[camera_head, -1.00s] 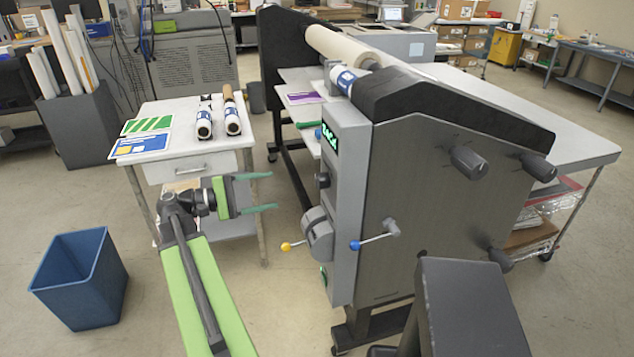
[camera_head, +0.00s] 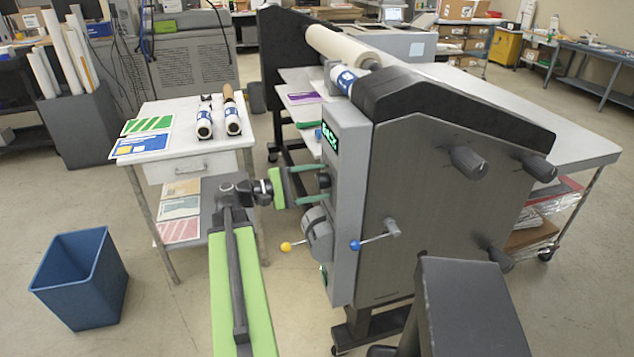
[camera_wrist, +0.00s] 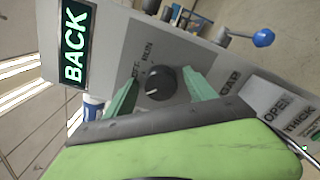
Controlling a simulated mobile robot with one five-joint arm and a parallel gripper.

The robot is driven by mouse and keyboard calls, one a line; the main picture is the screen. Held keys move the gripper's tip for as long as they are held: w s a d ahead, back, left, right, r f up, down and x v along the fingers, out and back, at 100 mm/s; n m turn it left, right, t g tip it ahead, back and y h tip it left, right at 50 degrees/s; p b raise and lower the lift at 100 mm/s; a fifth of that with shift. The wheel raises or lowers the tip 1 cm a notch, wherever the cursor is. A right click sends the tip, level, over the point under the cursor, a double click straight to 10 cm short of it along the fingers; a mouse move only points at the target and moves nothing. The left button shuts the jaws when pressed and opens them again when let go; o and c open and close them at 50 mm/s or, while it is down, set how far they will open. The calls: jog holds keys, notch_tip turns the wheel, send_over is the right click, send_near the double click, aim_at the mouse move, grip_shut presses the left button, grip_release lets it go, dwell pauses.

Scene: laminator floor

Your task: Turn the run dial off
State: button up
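The run dial (camera_wrist: 160,84) is a round black knob on the laminator's grey control panel (camera_wrist: 118,52). The labels OFF (camera_wrist: 135,71) and RUN (camera_wrist: 148,54) are printed beside it. A small pale mark shows on the knob; I cannot tell which label it is set to. My gripper (camera_wrist: 161,76) is open, with one green finger on each side of the dial. I cannot tell whether either finger touches it. In the head view my gripper (camera_head: 321,183) reaches the panel from the left, and the dark dial (camera_head: 324,180) shows between the fingers.
A lit green display (camera_head: 330,137) reading BACK sits above the dial. Below are a grey crank hub (camera_head: 318,232) and levers with yellow (camera_head: 285,247) and blue (camera_head: 355,245) knobs, close to my lower finger. A white table (camera_head: 180,160) stands left; a blue bin (camera_head: 80,280) is on the floor.

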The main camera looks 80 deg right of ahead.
jog(key=c, duration=1.3)
jog(key=shift+m, duration=0.3)
jog(key=m, duration=0.4)
jog(key=shift+f+m, duration=0.1)
jog(key=shift+m, duration=2)
jog(key=o, duration=1.4)
